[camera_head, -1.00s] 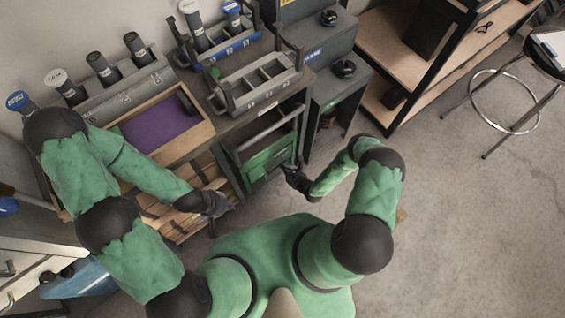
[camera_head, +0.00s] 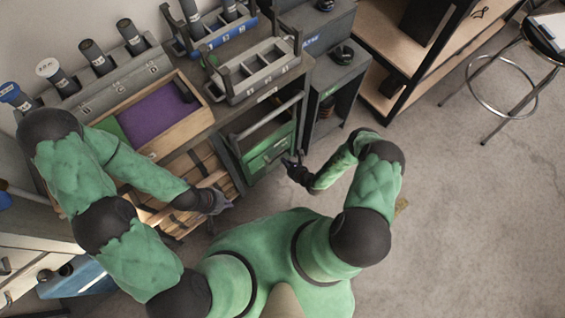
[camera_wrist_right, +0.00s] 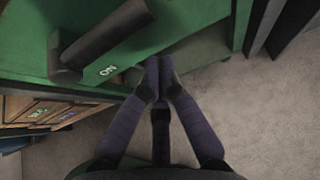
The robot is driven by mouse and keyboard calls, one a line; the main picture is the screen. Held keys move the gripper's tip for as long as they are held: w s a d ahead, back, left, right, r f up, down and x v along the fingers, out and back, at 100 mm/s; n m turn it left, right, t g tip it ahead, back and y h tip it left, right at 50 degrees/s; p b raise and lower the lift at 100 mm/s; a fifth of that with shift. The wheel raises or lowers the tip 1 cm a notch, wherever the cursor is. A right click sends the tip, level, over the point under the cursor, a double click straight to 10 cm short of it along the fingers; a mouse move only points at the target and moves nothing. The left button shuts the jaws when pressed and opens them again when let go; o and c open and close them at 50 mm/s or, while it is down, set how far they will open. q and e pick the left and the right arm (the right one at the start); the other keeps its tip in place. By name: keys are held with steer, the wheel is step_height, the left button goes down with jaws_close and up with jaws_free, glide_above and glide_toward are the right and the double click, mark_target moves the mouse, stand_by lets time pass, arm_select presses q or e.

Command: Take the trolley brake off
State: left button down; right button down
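The green trolley (camera_head: 275,150) stands under the grey worktop in the head view. In the right wrist view its green body (camera_wrist_right: 205,17) fills the top, with a dark brake lever (camera_wrist_right: 110,38) slanting across it. A white "ON" label sits just below the lever. My right gripper (camera_head: 294,160) is at the trolley's front edge in the head view. In the wrist view its fingertips (camera_wrist_right: 159,68) are together, empty, to the right of and below the lever, apart from it. My left gripper (camera_head: 224,203) is by the wooden drawers, its finger state unclear.
A wooden tray with a purple lining (camera_head: 158,112) and a grey divided caddy (camera_head: 258,75) rest on the worktop. Wooden drawers (camera_head: 200,165) are left of the trolley. A shelf unit (camera_head: 405,50) and a stool (camera_head: 500,90) stand right.

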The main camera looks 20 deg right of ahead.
steer(key=p+v, duration=0.4)
steer(key=v, duration=0.5)
steer(key=shift+s+d+f, duration=0.2)
steer(key=shift+s+d, duration=0.1)
steer(key=shift+s, duration=0.25)
